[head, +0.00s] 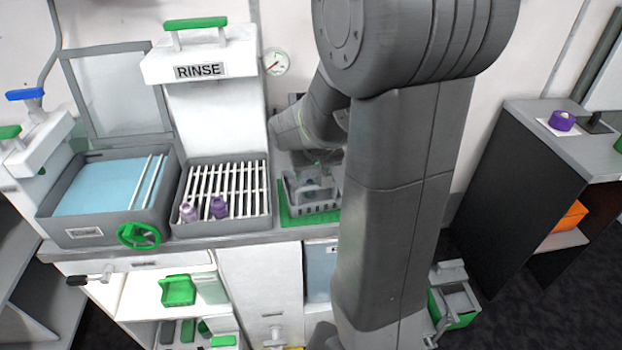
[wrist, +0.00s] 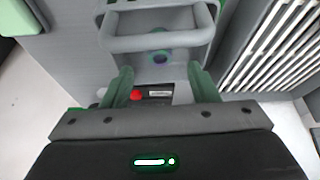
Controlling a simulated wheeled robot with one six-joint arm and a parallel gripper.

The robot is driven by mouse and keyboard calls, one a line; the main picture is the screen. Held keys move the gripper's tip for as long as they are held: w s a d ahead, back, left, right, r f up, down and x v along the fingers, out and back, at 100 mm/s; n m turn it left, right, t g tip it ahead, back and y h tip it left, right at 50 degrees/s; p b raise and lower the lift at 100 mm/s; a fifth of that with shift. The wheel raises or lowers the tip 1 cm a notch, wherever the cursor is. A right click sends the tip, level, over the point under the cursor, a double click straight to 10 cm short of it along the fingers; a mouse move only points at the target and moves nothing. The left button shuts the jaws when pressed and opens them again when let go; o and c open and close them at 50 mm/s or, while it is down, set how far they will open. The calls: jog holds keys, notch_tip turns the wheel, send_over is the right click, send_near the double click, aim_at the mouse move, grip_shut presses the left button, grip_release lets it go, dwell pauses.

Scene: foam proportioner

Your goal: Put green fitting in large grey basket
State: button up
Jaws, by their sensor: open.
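A grey basket (head: 318,208) with a slotted front stands on a green mat (head: 290,218) on the counter, right of the rinse rack. In the wrist view its grey frame (wrist: 150,43) lies just beyond my fingertips. In the head view my arm partly hides the gripper and the basket area. I cannot tell which green item is the green fitting.
The slatted rinse rack (head: 238,190) holds two purple fittings (head: 219,207). A blue-bottomed basin (head: 105,190) with a green handwheel (head: 139,235) is farther left. A purple ring (head: 562,121) is on the right cabinet.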

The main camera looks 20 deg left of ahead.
jog(key=v, duration=0.4)
jog(key=shift+s+r, duration=0.1)
jog(key=shift+r, duration=0.25)
